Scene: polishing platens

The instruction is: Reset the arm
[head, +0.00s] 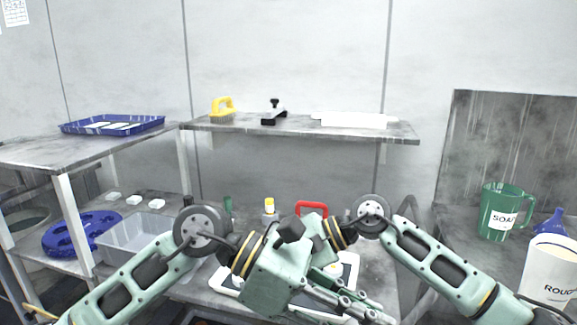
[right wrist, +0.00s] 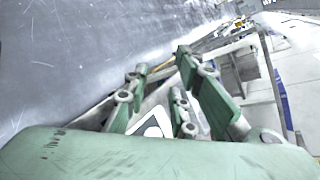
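In the head view both of my arms bend inward to the middle front, and their green wrist parts overlap over the table. Grey-green finger links (head: 345,300) point down to the right there; I cannot tell which gripper they belong to. The left gripper's fingertips are not clearly shown. In the right wrist view my right gripper (right wrist: 160,75) has its green fingers spread apart, with nothing visibly held between them. A white-edged tray (head: 228,300) lies beneath the wrists, partly hidden by them.
A shelf (head: 400,133) behind holds a yellow-handled brush (head: 222,107) and a black-handled tool (head: 273,112). A blue tray (head: 112,124) is at left, above a grey bin (head: 135,240). A green soap jug (head: 495,212) and white container (head: 550,268) stand at right. A red handle (head: 311,207) is behind my wrists.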

